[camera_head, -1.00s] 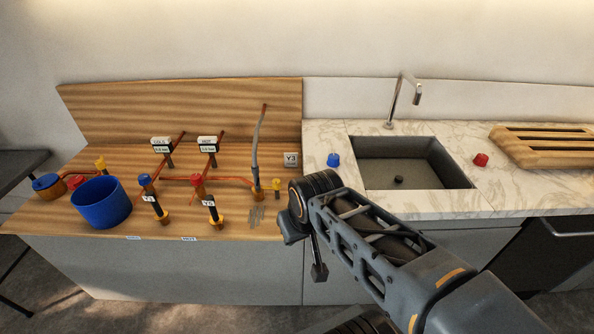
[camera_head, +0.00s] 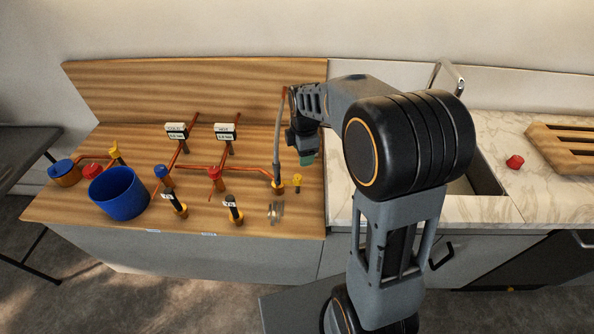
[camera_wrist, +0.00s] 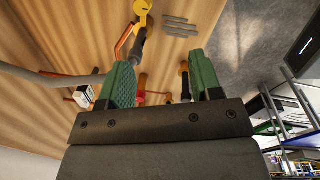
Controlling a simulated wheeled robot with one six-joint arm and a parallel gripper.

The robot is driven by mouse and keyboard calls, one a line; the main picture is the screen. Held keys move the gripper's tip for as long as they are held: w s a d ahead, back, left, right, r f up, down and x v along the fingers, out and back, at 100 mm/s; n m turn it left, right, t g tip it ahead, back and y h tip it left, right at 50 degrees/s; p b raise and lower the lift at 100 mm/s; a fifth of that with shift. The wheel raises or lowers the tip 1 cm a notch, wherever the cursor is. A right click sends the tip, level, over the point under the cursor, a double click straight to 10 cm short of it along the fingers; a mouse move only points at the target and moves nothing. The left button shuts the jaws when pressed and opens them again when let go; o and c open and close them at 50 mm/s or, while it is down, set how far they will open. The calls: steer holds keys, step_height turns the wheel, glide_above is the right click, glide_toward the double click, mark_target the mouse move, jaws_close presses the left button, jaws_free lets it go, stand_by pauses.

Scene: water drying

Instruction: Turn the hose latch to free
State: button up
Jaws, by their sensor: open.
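The grey hose (camera_head: 277,150) stands upright at the right end of the wooden counter, rising from an orange fitting on the copper pipe. The yellow latch (camera_head: 298,182) stands just right of the hose's foot. My gripper (camera_head: 306,158) hangs above and slightly right of it, fingers pointing down, apart from the latch. In the wrist view, my gripper (camera_wrist: 162,78) has its two green fingers spread with nothing held between them. The hose (camera_wrist: 35,72) runs in from the left, and a yellow part (camera_wrist: 143,20) lies beyond the fingers; its exact setting is too small to tell.
Copper pipes with a red knob (camera_head: 215,173) and a blue knob (camera_head: 161,171) lie left of the hose. A blue bucket (camera_head: 120,195) stands further left. The sink is partly hidden behind my arm. A red knob (camera_head: 514,162) and wooden rack (camera_head: 560,150) are right.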

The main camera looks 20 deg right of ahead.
mark_target(298, 176)
steer(key=w+f+n+p, duration=0.1)
steer(key=f+n, duration=0.1)
steer(key=f, duration=0.4)
steer(key=w+f+n+p, duration=0.2)
steer(key=f, duration=0.4)
steer(key=w+f+n+g+p, duration=0.1)
steer(key=w+f+n, duration=0.1)
steer(key=f, duration=0.3)
steer(key=shift+w+f+n, duration=0.15)
steer(key=shift+f+n, duration=0.15)
steer(key=shift+f, duration=0.1)
steer(key=shift+c, duration=0.4)
steer(key=c, duration=0.7)
steer(key=shift+c, duration=0.7)
